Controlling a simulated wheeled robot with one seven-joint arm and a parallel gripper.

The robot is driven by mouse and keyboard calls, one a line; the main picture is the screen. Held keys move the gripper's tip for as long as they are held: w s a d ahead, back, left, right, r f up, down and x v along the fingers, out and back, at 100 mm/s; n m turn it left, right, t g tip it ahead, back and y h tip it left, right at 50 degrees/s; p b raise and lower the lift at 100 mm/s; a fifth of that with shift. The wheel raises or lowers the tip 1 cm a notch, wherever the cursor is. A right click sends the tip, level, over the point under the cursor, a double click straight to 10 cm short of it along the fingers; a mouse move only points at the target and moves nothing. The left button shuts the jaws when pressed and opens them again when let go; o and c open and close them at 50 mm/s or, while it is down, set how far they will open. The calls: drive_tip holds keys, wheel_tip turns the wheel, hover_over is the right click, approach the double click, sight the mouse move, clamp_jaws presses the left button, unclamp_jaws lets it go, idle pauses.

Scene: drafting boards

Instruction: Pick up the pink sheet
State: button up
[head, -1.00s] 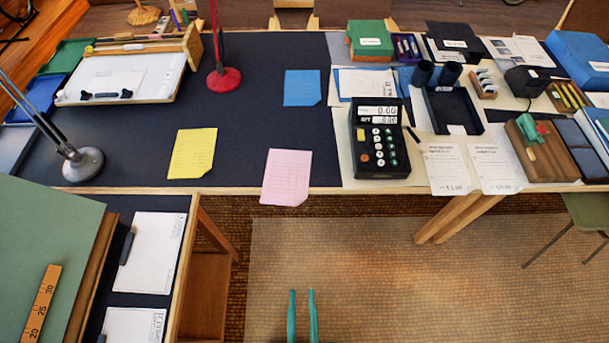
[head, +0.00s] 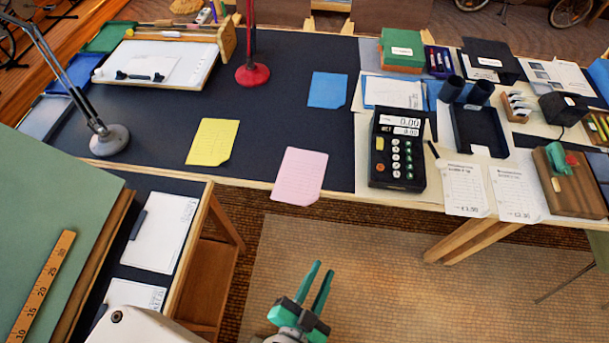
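The pink sheet (head: 299,176) lies flat on the dark desk top at its front edge, its lower end reaching over the pale wooden edging. It has faint lines of writing and a cut or folded lower corner. My gripper (head: 317,283) is below and in front of the desk edge in the picture, over the floor. Its two teal fingers are apart with nothing between them. It is clear of the pink sheet, which is fully in view.
A yellow sheet (head: 212,142) lies left of the pink one, and a blue sheet (head: 327,90) behind it. A black calculator (head: 397,150) stands to the right. A red lamp base (head: 252,75) and a grey lamp base (head: 110,140) stand farther left. A green board (head: 50,220) is at front left.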

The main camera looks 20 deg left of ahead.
drive_tip(key=w+a+r+m+g+y, duration=0.2)
drive_tip(key=w+a+r+y, duration=0.3)
drive_tip(key=w+a, duration=0.55)
drive_tip(key=w+a+r+m+g+y, duration=0.1)
drive_tip(key=w+a+r+g+y, duration=0.25)
drive_tip(key=w+a+r, duration=0.65)
drive_tip(key=s+d+f+n+g+h, duration=0.1)
drive_tip(key=s+d+f+g+h, duration=0.25)
drive_tip(key=d+f+g, duration=0.65)
drive_tip(key=w+f+t, duration=0.3)
drive_tip(key=w+f, duration=0.1)
drive_tip(key=f, duration=0.7)
drive_tip(key=shift+w+d+f+h, duration=0.25)
drive_tip(key=shift+d+f+h, duration=0.05)
drive_tip(key=shift+d+h, duration=0.1)
